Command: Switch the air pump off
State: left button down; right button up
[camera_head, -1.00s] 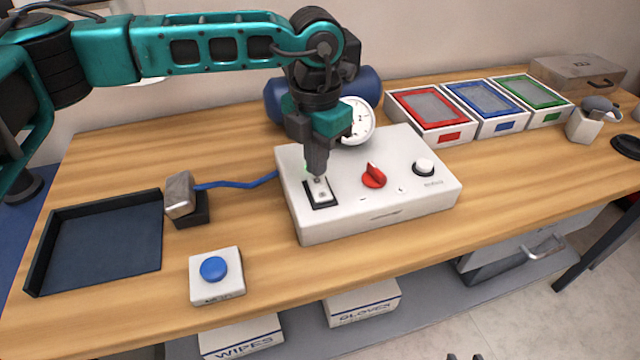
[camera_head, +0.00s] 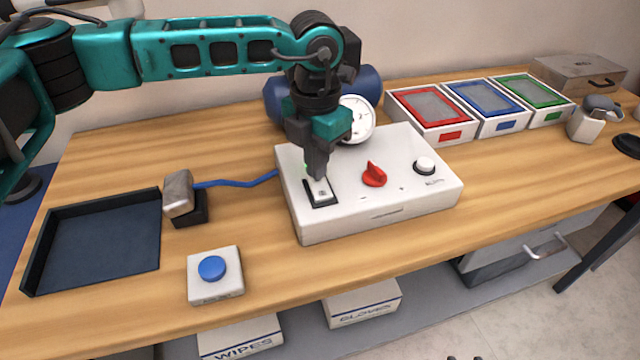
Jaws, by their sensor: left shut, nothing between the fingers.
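The air pump (camera_head: 345,222) is a white box on the wooden bench, with a dial gauge (camera_head: 357,120) and a dark blue cylinder (camera_head: 367,86) behind it. On its top left is a white rocker switch (camera_head: 322,192) in a black frame. A red knob (camera_head: 374,175) and a white round button (camera_head: 425,165) sit to the right. My left gripper (camera_head: 317,176) is shut and empty, pointing down with its tips at the far end of the rocker, hiding that end. I cannot tell whether they touch. A small green spot shows beside the fingers. My right gripper is not in view.
A blue button on a white box (camera_head: 213,277), a dark tray (camera_head: 100,250) and a metal-headed tool on a black holder (camera_head: 181,198) are at left, with a blue hose (camera_head: 235,183) to the pump. Red, blue and green framed boxes (camera_head: 484,104) stand at right.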

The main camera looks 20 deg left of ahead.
pick_arm(q)
jog(key=shift+f+b, duration=0.3)
jog(key=shift+f, duration=0.15)
jog(key=shift+r, duration=0.1)
jog(key=shift+r+p, duration=2)
jog(key=shift+r, duration=1.5)
jog(key=shift+f, duration=0.1)
